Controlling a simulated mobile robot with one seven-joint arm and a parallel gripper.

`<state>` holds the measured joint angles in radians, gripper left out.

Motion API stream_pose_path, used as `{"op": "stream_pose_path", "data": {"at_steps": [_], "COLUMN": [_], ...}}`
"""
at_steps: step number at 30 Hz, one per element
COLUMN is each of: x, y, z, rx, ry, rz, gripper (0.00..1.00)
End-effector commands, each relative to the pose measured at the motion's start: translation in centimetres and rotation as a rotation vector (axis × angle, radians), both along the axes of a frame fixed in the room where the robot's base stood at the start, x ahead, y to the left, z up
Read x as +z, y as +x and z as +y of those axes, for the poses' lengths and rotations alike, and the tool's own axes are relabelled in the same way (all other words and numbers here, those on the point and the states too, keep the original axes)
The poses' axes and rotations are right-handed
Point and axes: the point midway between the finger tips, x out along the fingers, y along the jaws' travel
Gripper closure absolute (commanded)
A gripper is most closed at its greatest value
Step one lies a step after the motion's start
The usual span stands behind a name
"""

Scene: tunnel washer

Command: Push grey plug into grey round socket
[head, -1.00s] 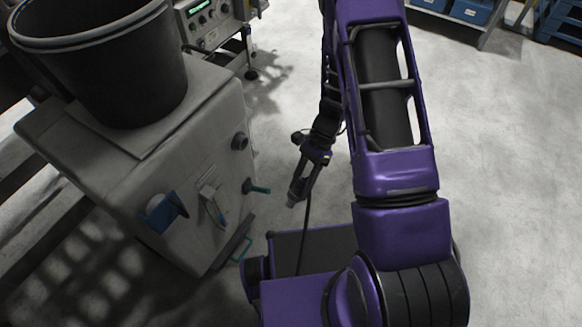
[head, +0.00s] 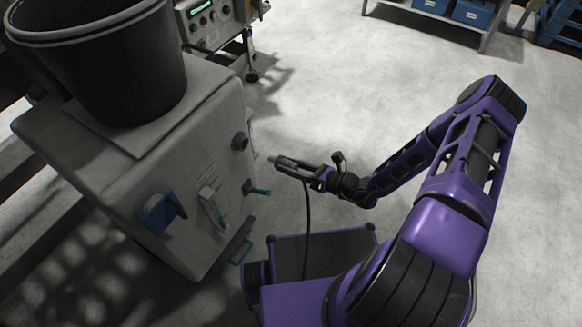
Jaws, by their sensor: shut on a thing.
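The grey round socket (head: 240,142) sits on the upper right part of the cabinet's front face in the head view. My gripper (head: 285,165) is shut on the grey plug (head: 273,160), whose tip points left toward the cabinet. A dark cable hangs from the plug down to my base. The plug is a short way right of the socket and apart from it, a little lower in the picture. The socket is not hidden. The fingers cover part of the plug.
The grey cabinet (head: 190,125) carries a large black bin (head: 105,70). A teal handle (head: 258,189) sticks out below the socket, with a blue part (head: 160,213) to the left. A control box (head: 208,20) stands behind. Open floor lies to the right.

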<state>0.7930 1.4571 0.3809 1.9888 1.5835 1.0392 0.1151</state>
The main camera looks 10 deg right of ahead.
Motion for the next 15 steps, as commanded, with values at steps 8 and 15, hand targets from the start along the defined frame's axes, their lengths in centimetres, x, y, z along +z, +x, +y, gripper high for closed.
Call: {"op": "stream_pose_path", "data": {"at_steps": [8,15], "x": [0.0,0.0], "y": [0.8,1.5], "z": [1.1,2.1], "rx": [0.005,0.006], "ry": [0.0,-0.001], "rz": [0.0,0.0], "gripper": [1.0,1.0]}}
